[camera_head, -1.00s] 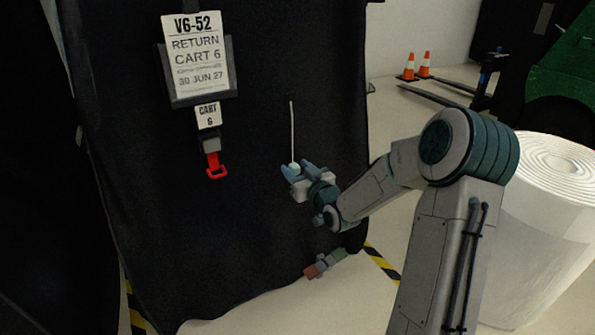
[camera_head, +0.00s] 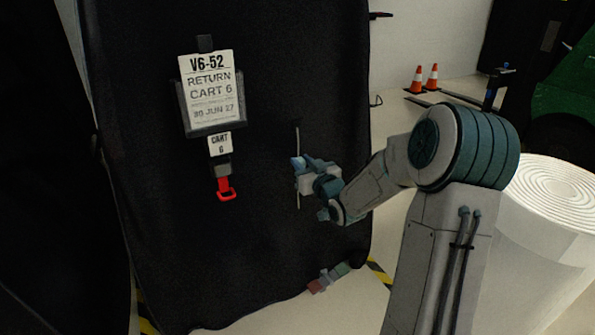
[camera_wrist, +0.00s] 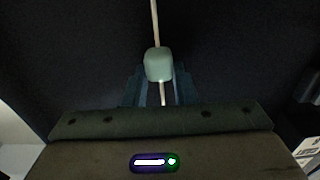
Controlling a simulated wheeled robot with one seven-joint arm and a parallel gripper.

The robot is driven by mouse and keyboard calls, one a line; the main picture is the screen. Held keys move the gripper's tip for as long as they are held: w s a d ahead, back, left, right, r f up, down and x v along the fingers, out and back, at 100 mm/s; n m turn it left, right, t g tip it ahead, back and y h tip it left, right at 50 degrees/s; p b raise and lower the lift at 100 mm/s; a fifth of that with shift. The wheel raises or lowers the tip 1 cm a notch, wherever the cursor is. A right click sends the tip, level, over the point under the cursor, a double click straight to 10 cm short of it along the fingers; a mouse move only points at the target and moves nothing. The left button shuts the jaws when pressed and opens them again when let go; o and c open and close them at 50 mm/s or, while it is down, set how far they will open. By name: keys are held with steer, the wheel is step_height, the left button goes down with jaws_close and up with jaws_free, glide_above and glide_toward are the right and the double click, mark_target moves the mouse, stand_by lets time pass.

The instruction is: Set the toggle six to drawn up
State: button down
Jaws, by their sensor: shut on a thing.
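The toggle (camera_wrist: 158,64) is a pale green rounded block on a thin light cord (camera_head: 297,142), which hangs against the black cover. In the wrist view the cord runs through it, showing above and below. In the head view the toggle is mostly hidden by my gripper (camera_head: 300,163). My gripper is shut on the toggle, partway up the cord, with a length of cord hanging below.
A red buckle loop (camera_head: 226,190) hangs from a strap left of the cord. Colored blocks (camera_head: 328,278) lie at the cover's lower hem. A large white roll (camera_head: 550,240) stands at right. Two traffic cones (camera_head: 425,78) stand at the back.

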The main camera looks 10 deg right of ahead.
steer(key=shift+r, duration=0.9)
steer(key=c, duration=1.2)
jaws_free()
steer(key=shift+o, duration=0.2)
steer(key=p+v, duration=0.3)
steer(key=v, duration=1.1)
steer(key=shift+w, duration=0.1)
